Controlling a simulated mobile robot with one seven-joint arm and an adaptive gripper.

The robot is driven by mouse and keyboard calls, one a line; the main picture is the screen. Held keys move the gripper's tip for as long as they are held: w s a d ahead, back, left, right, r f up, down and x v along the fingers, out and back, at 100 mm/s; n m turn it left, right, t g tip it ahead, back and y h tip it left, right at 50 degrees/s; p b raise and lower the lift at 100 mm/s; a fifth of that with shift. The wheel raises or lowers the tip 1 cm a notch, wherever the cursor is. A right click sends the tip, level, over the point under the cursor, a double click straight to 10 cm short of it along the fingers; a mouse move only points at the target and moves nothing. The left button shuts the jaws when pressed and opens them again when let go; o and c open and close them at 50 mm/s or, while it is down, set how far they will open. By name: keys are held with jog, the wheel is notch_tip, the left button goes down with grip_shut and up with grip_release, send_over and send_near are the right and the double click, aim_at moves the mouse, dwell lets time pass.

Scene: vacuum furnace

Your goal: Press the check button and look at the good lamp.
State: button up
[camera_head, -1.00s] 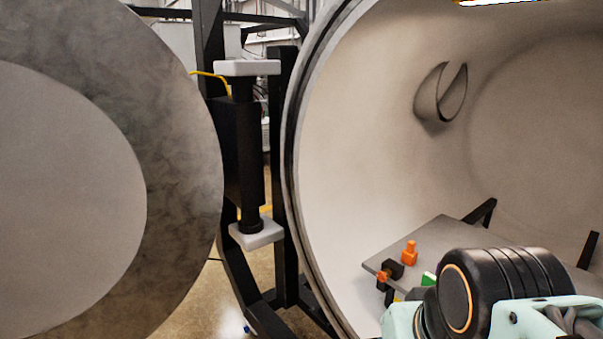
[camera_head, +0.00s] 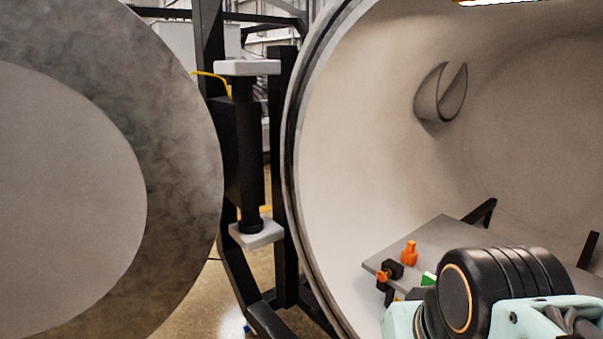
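I cannot make out a check button or a good lamp. A small green piece (camera_head: 428,279) shows at the edge of my arm, mostly hidden; I cannot tell what it is. An orange piece (camera_head: 409,253) stands upright on the grey shelf (camera_head: 440,235) inside the furnace chamber. A black fitting with an orange end (camera_head: 388,270) sits at the shelf's front left edge. My arm covers the front right of the shelf. My gripper is not in view.
The open round furnace door (camera_head: 180,150) fills the left. The chamber rim (camera_head: 291,150) stands right of the black hinge post (camera_head: 245,150). A curved metal piece (camera_head: 428,98) projects from the chamber wall.

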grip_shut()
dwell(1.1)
